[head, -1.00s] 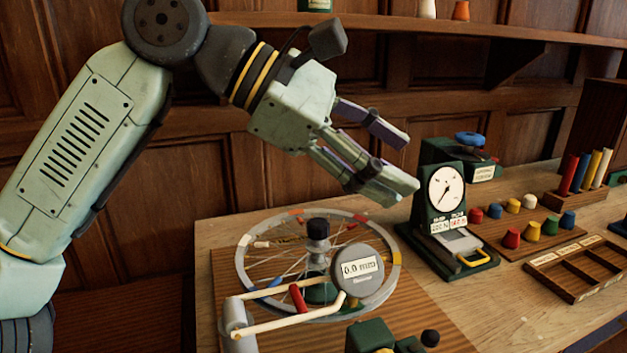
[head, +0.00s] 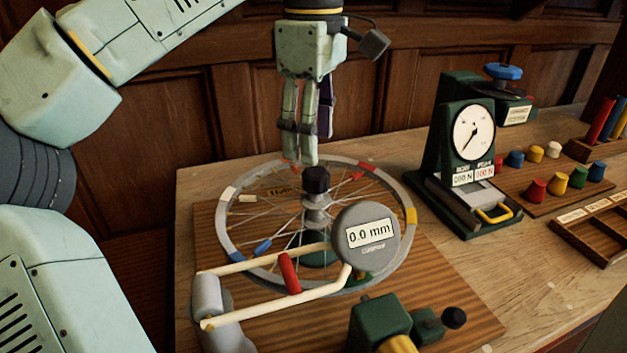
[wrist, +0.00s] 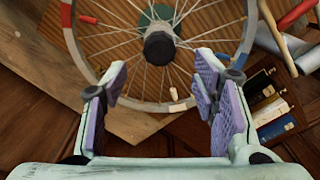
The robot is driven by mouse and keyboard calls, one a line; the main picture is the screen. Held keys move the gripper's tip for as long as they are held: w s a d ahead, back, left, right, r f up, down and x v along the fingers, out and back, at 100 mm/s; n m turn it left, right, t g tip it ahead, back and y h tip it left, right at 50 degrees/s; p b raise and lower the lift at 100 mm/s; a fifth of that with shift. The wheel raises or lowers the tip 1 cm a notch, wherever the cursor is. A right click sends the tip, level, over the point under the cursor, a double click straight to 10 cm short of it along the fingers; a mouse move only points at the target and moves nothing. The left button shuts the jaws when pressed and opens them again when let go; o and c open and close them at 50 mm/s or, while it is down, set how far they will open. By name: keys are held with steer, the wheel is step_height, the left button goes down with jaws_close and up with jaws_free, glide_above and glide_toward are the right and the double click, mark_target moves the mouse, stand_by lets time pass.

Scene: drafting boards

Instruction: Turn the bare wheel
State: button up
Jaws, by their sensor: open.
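A bare spoked wheel (head: 317,202) lies flat on a stand on the wooden board, with coloured patches around its grey rim and a black cap on its hub. My gripper (head: 300,160) points down over the far side of the wheel, behind the hub cap. In the wrist view my gripper (wrist: 160,82) is open, its purple-padded fingers apart with nothing held between them. There the wheel (wrist: 160,48) shows its hub ahead and spokes and rim between and beyond the fingers. Whether a finger touches the wheel cannot be told.
A round gauge (head: 366,236) reading 0.0 mm on a cream-armed caliper stands over the near side of the wheel. A green dial tester (head: 470,165) stands to the right, with coloured knobs and a wooden tray (head: 590,235) beyond. A green clamp (head: 380,325) is at the front.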

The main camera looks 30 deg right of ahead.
mark_target(313, 170)
steer(key=shift+f, duration=2.5)
steer(key=shift+c, duration=0.6)
jaws_close()
